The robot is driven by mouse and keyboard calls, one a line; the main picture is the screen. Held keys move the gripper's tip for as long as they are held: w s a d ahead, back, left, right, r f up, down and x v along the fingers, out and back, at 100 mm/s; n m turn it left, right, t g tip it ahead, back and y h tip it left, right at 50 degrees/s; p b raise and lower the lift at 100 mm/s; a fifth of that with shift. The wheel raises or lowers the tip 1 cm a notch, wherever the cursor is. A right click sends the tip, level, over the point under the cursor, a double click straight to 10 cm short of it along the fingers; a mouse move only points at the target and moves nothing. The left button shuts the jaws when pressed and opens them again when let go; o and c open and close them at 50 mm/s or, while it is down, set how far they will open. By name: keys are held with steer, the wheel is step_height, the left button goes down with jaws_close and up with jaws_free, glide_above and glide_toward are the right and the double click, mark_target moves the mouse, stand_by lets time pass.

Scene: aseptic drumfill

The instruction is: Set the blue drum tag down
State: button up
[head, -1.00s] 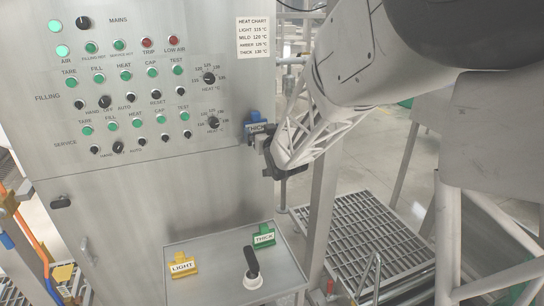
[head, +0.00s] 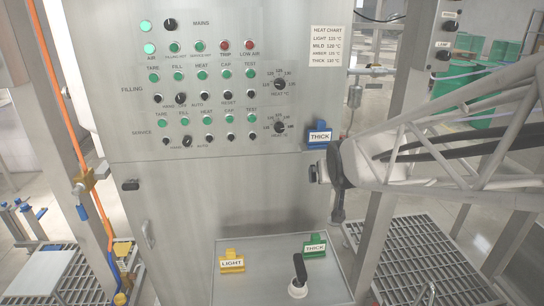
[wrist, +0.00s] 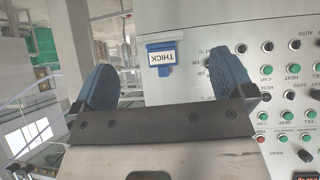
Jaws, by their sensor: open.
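The blue drum tag (head: 319,135), with a white THICK label, is at the right edge of the steel control cabinet, beside the lower heat knob. It also shows upside down in the wrist view (wrist: 163,55), beyond the gap between my fingers. My gripper (head: 325,172) is just below and right of the tag in the head view. In the wrist view my gripper (wrist: 164,77) has its two blue-padded fingers wide apart with nothing between them, clear of the tag.
A steel shelf (head: 265,280) juts out below the cabinet (head: 215,185). A heat chart (head: 326,46) is above. A steel post (head: 385,170) stands to the right.

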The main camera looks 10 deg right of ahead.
steer(key=s+a+f+g, duration=0.1)
steer(key=s+a+g, duration=0.1)
steer(key=s, duration=1)
steer(key=s+a+f+g, duration=0.1)
steer(key=s+g, duration=0.4)
steer(key=s, duration=0.7)
steer(key=shift+s+a+y, duration=0.3)
steer(key=shift+a+y, duration=0.1)
steer(key=shift+a, duration=0.25)
steer(key=shift+w+r, duration=0.1)
steer(key=shift+w, duration=0.05)
steer(key=t, duration=1.4)
glide_toward(322, 131)
steer(key=w, duration=0.2)
steer(key=shift+w+f+n+t, duration=0.3)
steer(key=shift+w+f+t, duration=0.15)
steer(key=shift+f+t, duration=0.05)
steer(key=shift+w, duration=0.15)
steer(key=shift+w, duration=1.15)
